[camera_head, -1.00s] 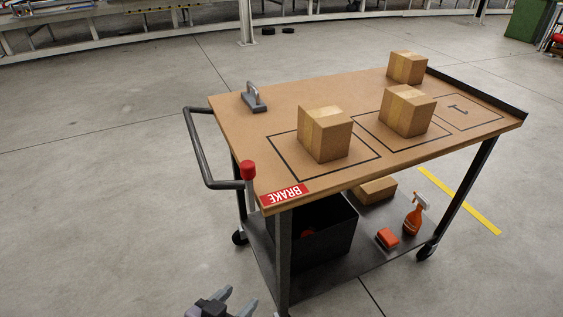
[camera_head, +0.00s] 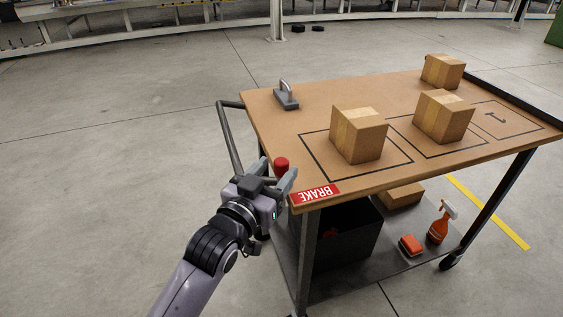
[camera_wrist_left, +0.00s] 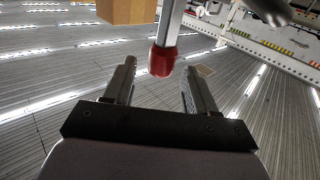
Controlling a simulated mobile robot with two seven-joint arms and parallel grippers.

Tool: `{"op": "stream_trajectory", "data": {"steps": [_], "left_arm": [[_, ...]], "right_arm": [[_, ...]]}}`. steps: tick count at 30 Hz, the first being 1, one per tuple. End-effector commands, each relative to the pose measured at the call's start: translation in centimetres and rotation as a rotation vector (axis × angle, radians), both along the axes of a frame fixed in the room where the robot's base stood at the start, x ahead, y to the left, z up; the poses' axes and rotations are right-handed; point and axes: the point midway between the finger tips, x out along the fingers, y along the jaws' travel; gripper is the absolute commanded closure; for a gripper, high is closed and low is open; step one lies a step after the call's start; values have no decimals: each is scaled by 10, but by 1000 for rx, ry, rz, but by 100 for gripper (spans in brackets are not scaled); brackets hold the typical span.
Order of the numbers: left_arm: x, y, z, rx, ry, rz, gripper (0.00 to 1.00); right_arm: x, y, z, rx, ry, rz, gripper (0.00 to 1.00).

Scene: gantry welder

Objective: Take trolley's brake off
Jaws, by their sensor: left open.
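The trolley (camera_head: 270,115) has a brown top and dark legs. Its brake lever has a red knob (camera_head: 281,164) at the near left corner, beside a red BRAKE label (camera_head: 315,194). My left gripper (camera_head: 276,178) is open at the knob. In the left wrist view the red knob (camera_wrist_left: 162,60) hangs from a grey rod, just ahead of and between the open fingers (camera_wrist_left: 157,85), apart from both. In the head view the gripper hides the lever below the knob. My right gripper is not in view.
The trolley's dark push handle (camera_head: 228,140) is close behind the gripper. Boxes (camera_head: 358,134) and a grey block with a handle (camera_head: 286,96) stand on the top. A black bin (camera_head: 345,240), spray bottle (camera_head: 441,222) and red sponge (camera_head: 411,245) are on the lower shelf. Floor at left is clear.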

Motion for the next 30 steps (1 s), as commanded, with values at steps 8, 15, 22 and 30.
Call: {"op": "stream_trajectory", "data": {"steps": [8, 15, 22, 30], "left_arm": [[25, -12, 0, 0, 0, 1, 44], [30, -15, 0, 0, 1, 1, 44], [30, -15, 0, 0, 1, 1, 60], [30, -15, 0, 0, 2, 1, 100]], "right_arm": [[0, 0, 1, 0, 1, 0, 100], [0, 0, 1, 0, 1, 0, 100], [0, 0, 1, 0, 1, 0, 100], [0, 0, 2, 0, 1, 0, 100]]}}
